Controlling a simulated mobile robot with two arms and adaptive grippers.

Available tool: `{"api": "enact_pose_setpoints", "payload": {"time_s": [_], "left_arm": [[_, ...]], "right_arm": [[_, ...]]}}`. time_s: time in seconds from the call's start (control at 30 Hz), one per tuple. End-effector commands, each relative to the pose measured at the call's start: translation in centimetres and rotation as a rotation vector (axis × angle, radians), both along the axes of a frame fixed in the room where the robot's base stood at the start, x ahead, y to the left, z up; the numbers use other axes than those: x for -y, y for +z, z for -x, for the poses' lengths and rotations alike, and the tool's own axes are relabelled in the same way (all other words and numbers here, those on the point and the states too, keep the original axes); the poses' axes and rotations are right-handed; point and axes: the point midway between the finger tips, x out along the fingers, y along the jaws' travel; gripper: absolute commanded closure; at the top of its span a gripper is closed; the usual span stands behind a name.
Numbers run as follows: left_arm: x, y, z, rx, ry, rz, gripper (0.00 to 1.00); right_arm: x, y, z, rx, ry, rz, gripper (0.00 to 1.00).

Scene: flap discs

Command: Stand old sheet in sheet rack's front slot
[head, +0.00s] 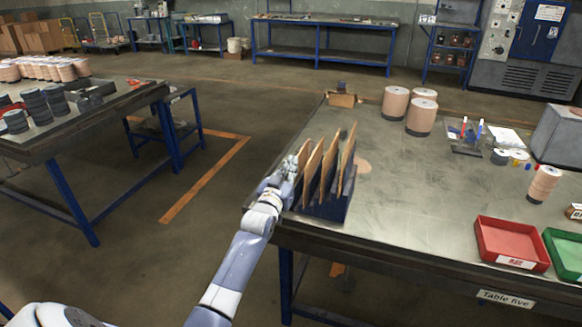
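The dark sheet rack (328,208) stands at the near left corner of the table. Several brown sheets stand upright in it, side by side and slightly tilted. The leftmost sheet (304,153) is partly hidden by my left gripper (291,167). That gripper is at the rack's left side, at or against this sheet. Its fingers are too small and overlapped to tell whether they are shut on it. I cannot tell which sheet is the old one. My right gripper is not in view.
The table (415,185) is clear right of the rack. Farther off are brown disc stacks (421,117) and a small cardboard box (342,100). A red tray (511,244) and a green tray (566,250) lie at the near right. Another table (60,135) with discs stands left, across an aisle.

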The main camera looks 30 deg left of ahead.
Motion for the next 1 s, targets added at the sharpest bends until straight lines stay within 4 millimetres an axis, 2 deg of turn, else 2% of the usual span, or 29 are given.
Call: {"api": "enact_pose_setpoints", "payload": {"time_s": [0.23,0.53,0.67,1.0], "left_arm": [[0.0,-1.09,0.0,0.001,0.0,0.0,1.0],[0.0,-1.11,0.01,0.001,0.0,0.0,1.0],[0.0,-1.11,0.0,0.001,0.0,0.0,0.72],[0.03,-1.17,0.08,0.0,0.0,0.0,0.72]], "right_arm": [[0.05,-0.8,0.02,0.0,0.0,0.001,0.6],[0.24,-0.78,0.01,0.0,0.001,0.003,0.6],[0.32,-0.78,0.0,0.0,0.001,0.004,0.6],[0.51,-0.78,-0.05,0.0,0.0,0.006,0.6]]}}
